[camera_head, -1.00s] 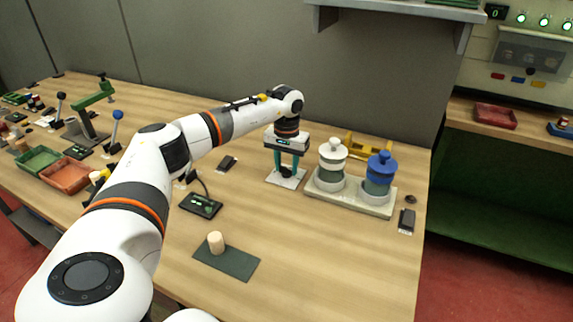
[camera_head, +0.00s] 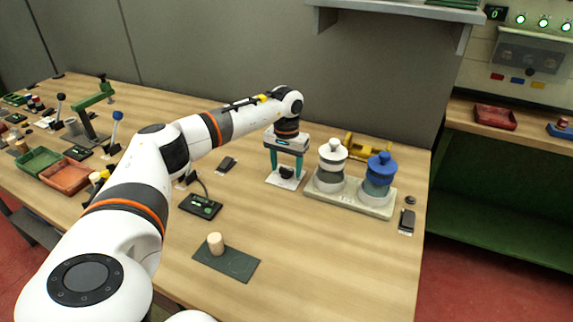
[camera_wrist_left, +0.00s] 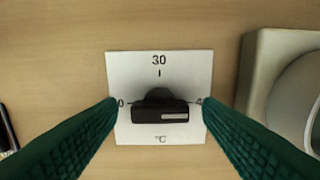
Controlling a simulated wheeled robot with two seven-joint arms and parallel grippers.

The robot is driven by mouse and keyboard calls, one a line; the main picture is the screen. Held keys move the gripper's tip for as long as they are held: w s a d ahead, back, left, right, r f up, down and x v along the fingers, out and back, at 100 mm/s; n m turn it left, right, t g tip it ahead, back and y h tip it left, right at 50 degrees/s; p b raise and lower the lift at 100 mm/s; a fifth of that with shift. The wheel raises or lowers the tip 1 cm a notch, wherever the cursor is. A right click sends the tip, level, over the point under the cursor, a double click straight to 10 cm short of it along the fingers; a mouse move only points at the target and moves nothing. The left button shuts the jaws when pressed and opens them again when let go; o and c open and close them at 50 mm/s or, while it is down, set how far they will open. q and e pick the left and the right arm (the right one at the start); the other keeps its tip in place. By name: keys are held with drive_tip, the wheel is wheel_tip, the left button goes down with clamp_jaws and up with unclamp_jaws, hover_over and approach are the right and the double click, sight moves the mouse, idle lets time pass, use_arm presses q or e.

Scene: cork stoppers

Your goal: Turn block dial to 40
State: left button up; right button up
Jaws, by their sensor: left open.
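The block dial is a white square plate (camera_head: 283,184) with a black knob (camera_head: 286,173) on the table. In the left wrist view, the plate (camera_wrist_left: 136,68) shows "30" at the top, with partly covered numbers at left and right; the right one begins with 4. The black knob (camera_wrist_left: 160,109) has its bar lying crosswise. The bar's white mark (camera_wrist_left: 174,115) is on the right half, pointing to the right number. My left gripper (camera_head: 286,176) is open above the plate. Its green fingers (camera_wrist_left: 160,103) stand on either side of the knob, with gaps. My right gripper is out of view.
Right of the dial, a pale base (camera_head: 345,201) holds a white-topped jar (camera_head: 332,158) and a blue-topped jar (camera_head: 380,168). A cork (camera_head: 215,242) stands on a dark mat (camera_head: 240,267) in front. A small display box (camera_head: 201,206) lies to the left. The front-right tabletop is clear.

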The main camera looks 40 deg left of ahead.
sight(286, 169)
use_arm(q)
drive_tip(key=shift+r, duration=0.1)
wheel_tip(286, 169, up, 12)
drive_tip(key=shift+b, duration=0.45)
idle(0.3)
